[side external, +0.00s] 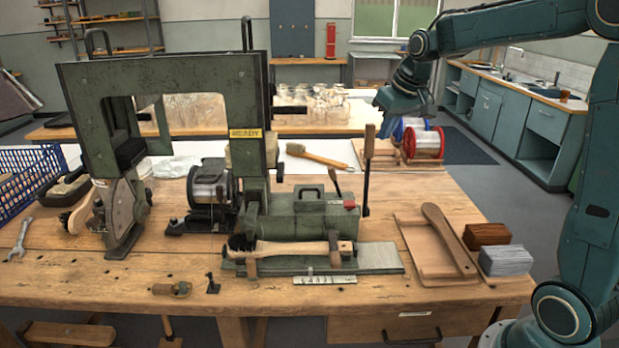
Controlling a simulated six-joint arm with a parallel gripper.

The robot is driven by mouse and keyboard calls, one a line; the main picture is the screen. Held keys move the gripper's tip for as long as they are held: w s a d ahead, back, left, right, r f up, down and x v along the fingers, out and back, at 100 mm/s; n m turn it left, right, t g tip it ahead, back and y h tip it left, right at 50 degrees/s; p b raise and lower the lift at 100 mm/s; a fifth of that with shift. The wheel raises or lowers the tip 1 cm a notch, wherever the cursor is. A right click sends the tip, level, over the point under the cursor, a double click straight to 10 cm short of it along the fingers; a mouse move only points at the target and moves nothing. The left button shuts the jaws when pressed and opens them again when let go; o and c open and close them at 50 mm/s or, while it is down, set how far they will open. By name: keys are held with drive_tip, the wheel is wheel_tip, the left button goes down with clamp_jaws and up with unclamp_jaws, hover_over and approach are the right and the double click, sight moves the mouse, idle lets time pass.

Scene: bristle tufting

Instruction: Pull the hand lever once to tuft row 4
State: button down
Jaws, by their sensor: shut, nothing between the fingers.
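The hand lever (367,170) stands upright at the right end of the green tufting machine (155,80), with a wooden grip on top. A yellow READY label (245,133) shows on the machine's column. A brush with a wooden handle (290,249) lies in the fixture at the front, its dark bristles at the left end. My gripper (384,132) is shut and empty, pointing down just right of the lever's grip. It looks apart from the lever, but the depth between them is hard to tell.
A wooden tray (425,250) holds a brush blank, beside a brown block (487,235) and a grey block (506,260). A blue crate (28,178) and a wrench (20,240) are at left.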

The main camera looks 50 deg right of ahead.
wheel_tip(320, 180, up, 10)
idle(1.6)
drive_tip(key=shift+r, duration=0.15)
drive_tip(key=s+a+f+n, duration=0.2)
drive_tip(key=s+a+f, duration=0.1)
drive_tip(key=s+a, duration=0.9)
drive_tip(key=s+a+f+n+t+y, duration=0.1)
drive_tip(key=s+a+f, duration=0.3)
drive_tip(key=s+f, duration=0.4)
drive_tip(key=s, duration=0.4)
drive_tip(key=shift+a+f, duration=0.35)
